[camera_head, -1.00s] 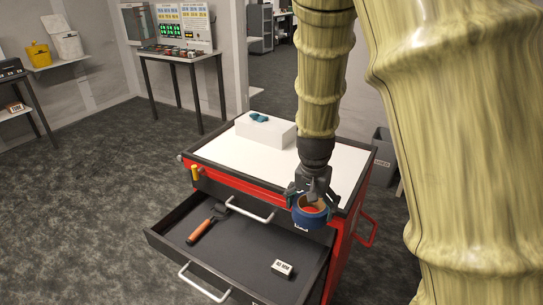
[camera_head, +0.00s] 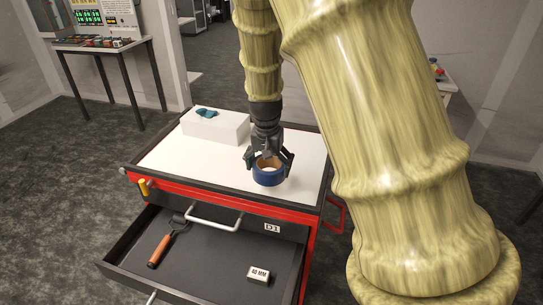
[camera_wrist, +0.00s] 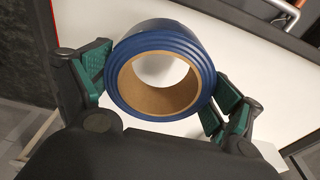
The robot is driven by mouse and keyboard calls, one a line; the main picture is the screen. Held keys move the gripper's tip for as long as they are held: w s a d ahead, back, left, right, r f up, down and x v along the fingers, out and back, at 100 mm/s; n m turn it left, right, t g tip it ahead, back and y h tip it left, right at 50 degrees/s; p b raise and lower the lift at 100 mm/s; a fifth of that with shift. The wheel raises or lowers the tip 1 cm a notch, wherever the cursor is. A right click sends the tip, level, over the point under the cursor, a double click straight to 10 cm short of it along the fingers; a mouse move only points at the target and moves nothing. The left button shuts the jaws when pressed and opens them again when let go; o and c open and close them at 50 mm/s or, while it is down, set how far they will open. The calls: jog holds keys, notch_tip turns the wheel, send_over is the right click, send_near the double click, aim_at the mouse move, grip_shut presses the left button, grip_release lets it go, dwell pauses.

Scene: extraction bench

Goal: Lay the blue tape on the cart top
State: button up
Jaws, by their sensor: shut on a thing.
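The blue tape (camera_head: 268,176) is a roll with a brown cardboard core. My gripper (camera_head: 268,164) is shut on it, one finger on each side. In the wrist view the tape (camera_wrist: 160,70) sits between the green finger pads of my gripper (camera_wrist: 158,85), and white surface shows through its core. The cart top (camera_head: 165,160) is white with a dark rim. The tape is over its right front part, at or close to the surface; I cannot tell whether it touches.
A white box (camera_head: 216,129) with a teal item (camera_head: 207,112) on it stands at the back of the cart top. The drawer (camera_head: 205,255) below is open, with an orange-handled roller (camera_head: 168,245) and a small block marked 40 MM (camera_head: 258,274) in it. The cart top's left part is clear.

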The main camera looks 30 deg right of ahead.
aim_at(275, 160)
jog(key=w+d, duration=0.2)
jog(key=w+d+p, duration=0.1)
jog(key=w+d, duration=0.1)
jog(key=shift+w+d+f+p, duration=0.2)
jog(key=shift+d+p, duration=0.05)
jog(key=shift+p, duration=0.05)
jog(key=shift+w+d+f, duration=0.15)
jog(key=shift+w+d, duration=0.15)
jog(key=shift+w, duration=0.2)
jog(key=shift+w+d, duration=0.2)
jog(key=shift+d, duration=0.15)
jog(key=shift+f+p, duration=0.9)
jog(key=shift+f, duration=0.85)
jog(key=shift+f, duration=0.1)
jog(key=o, duration=0.8)
jog(key=r, duration=0.4)
jog(key=r+b, duration=0.1)
jog(key=r, duration=0.3)
jog(key=s+a+r+b, duration=0.1)
jog(key=r, duration=0.3)
